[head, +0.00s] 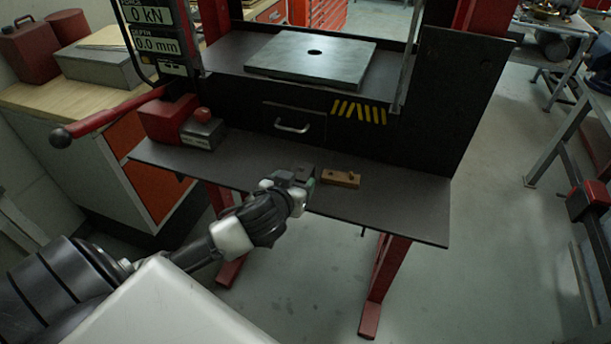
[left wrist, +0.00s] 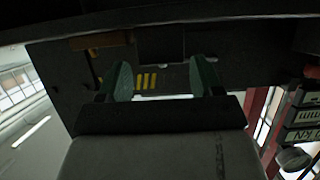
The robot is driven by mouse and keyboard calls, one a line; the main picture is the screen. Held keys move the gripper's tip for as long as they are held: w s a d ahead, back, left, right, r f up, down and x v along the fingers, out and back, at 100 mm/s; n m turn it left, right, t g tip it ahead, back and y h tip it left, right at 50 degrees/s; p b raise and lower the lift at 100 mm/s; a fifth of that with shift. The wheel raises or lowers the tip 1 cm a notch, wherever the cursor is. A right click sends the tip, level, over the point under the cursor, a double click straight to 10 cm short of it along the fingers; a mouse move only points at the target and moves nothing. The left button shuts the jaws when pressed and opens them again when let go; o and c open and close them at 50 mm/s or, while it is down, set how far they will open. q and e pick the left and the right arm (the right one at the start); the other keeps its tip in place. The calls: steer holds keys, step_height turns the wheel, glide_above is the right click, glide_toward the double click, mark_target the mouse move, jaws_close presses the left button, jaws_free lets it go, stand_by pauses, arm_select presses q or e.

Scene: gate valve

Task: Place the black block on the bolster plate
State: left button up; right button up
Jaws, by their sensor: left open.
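The bolster plate (head: 345,66) is a flat pale grey plate with a dark hole, on the press bed in the head view. My left gripper (head: 298,182) is over the lower dark shelf. Its two greenish fingers show spread apart in the left wrist view (left wrist: 162,82), with nothing clearly held between them. A dark block, apparently the black block (head: 304,170), shows just beyond the fingertips, partly hidden by them. It also seems to show as a dark box ahead of the fingers in the left wrist view (left wrist: 160,44). Whether the fingers touch it cannot be told.
A small wooden piece (head: 341,179) lies on the shelf (head: 408,205) right of my gripper. A red and grey unit (head: 178,122) stands at its left. A drawer handle (head: 292,126) and yellow stripes (head: 358,111) are on the panel behind. The shelf's right part is clear.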

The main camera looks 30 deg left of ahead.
mark_target(301, 171)
arm_select(q)
steer(key=shift+w+f, duration=0.1)
steer(key=shift+w, duration=0.2)
steer(key=p+x, duration=0.1)
steer(key=x, duration=0.3)
steer(key=shift+w+a+r+p, duration=0.2)
steer(key=shift+a+r+p, duration=0.05)
steer(key=shift+r+p, duration=0.15)
steer(key=shift+w+f, duration=0.2)
steer(key=shift+w, duration=0.05)
steer(key=c, duration=1.1)
steer(key=shift+w, duration=0.1)
jaws_close()
arm_select(e)
steer(key=shift+s+r, duration=0.25)
steer(key=shift+r, duration=0.25)
steer(key=shift+s+r, duration=0.25)
steer(key=shift+r, duration=0.25)
arm_select(q)
steer(key=shift+r, duration=0.1)
